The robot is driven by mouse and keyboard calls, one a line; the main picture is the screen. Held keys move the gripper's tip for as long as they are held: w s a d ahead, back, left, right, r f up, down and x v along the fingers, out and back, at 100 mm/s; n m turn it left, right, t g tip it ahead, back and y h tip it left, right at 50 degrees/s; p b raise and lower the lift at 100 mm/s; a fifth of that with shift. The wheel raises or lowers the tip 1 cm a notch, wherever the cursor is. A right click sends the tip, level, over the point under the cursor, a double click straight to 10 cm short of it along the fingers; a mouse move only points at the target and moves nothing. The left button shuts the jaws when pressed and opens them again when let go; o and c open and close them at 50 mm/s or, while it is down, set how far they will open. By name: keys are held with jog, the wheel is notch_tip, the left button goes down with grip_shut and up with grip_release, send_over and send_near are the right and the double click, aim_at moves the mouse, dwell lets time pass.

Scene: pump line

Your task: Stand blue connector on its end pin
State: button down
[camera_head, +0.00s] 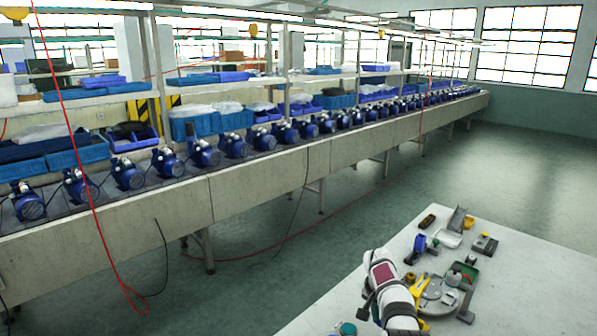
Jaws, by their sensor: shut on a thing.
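A small blue part (419,243), perhaps the blue connector, is near the left side of the white table (330,308), with a dark piece at its foot. It is too small for me to tell how it stands. My white arm comes up from the bottom edge, left of the clutter. My gripper (409,280) seems to be at the arm's right side, below the blue part in the picture. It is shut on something. The fingertips and the held thing are too small and partly covered to make out.
A grey round plate (440,290), a yellow part (419,287), a green tray (464,272), a white tray (448,239) and a grey-green block (484,244) crowd the table. Its right side is bare. A long bench (250,185) with blue pumps stands beyond, across open floor.

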jog(key=shift+r, duration=1.15)
